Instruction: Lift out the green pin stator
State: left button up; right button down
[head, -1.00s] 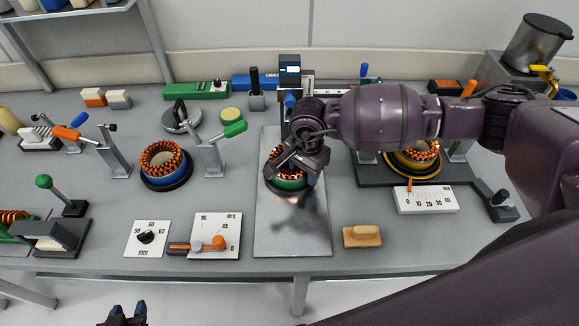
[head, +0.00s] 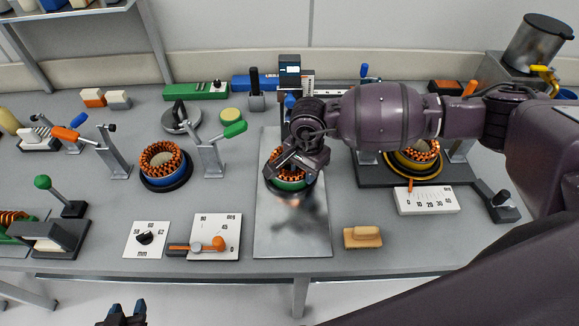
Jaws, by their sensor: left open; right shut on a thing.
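The green pin stator (head: 290,184), a ring of copper windings with a green band, is over the metal plate (head: 291,238) at the middle of the bench. My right gripper (head: 288,171) is shut on it from above and hides part of its windings. I cannot tell whether the stator touches the plate; a dark blurred reflection lies below it. My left gripper (head: 127,315) is open and empty at the bottom edge of the head view, in front of the bench.
A blue-banded stator (head: 166,167) stands between two clamps on the left. A yellow-banded stator (head: 413,158) sits in a dark fixture on the right. A wooden block (head: 362,237) and a scale plate (head: 424,200) lie right of the metal plate. A dial card (head: 147,240) lies left.

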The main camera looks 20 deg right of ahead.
jog(key=shift+r, duration=0.3)
jog(key=shift+r+p, duration=0.3)
jog(key=shift+r, duration=0.25)
dwell(0.5)
jog(key=shift+r+p, duration=0.3)
jog(key=shift+r, duration=0.3)
jog(key=shift+r+p, duration=0.35)
jog(key=shift+r, duration=0.4)
jog(key=shift+r+p, duration=0.65)
jog(key=shift+r, duration=1.05)
